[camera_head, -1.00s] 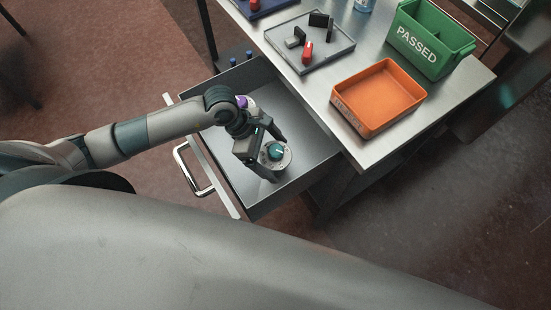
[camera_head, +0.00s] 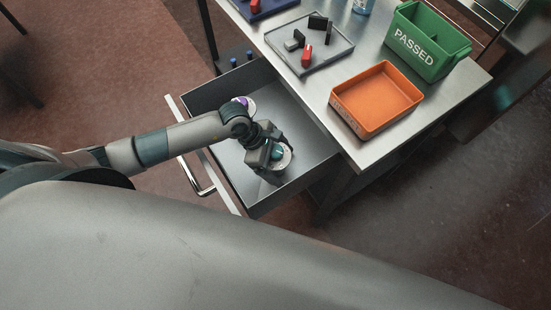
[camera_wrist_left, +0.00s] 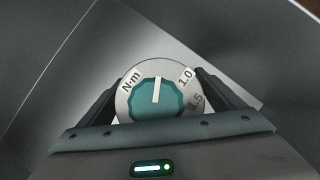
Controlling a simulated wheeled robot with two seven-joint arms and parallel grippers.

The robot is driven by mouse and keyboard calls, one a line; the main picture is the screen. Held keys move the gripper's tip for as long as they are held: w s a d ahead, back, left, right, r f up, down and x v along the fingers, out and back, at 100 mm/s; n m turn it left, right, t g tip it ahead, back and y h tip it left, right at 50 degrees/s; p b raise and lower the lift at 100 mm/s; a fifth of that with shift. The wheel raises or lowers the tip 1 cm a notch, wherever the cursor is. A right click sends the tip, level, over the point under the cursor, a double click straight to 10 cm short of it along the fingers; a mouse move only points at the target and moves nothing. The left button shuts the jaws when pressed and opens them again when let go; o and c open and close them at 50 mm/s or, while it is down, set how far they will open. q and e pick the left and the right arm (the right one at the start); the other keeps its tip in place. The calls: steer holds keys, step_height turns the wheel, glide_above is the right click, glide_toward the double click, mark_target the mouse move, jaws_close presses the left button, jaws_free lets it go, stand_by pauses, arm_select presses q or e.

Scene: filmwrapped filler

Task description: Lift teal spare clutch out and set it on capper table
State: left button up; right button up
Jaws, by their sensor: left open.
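The teal spare clutch (camera_head: 277,153), a pale grey disc with a teal knob, sits in the open drawer (camera_head: 310,150). My left gripper (camera_head: 278,162) is over it and hides part of it. In the left wrist view, the clutch (camera_wrist_left: 155,100) lies between the open fingers, one on each side; I cannot tell whether they touch it. Its face shows "N·m", "1.0" and "1.5", and the lower part is hidden by the gripper body. The steel table (camera_head: 440,95) stands beside the drawer. My right gripper is not in view.
A purple-topped clutch (camera_head: 250,105) sits at the drawer's back corner, close to my left wrist. On the table are an orange tray (camera_head: 378,98), a grey tray (camera_head: 285,45) with small parts, and a green "PASSED" bin (camera_head: 428,55). The drawer's right part is clear.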

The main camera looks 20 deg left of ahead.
mark_target(282, 151)
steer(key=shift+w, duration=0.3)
arm_select(q)
steer(key=c, duration=1.5)
steer(key=shift+w+r, duration=0.1)
steer(key=c, duration=0.5)
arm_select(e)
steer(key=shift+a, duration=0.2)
arm_select(q)
steer(key=shift+r, duration=0.1)
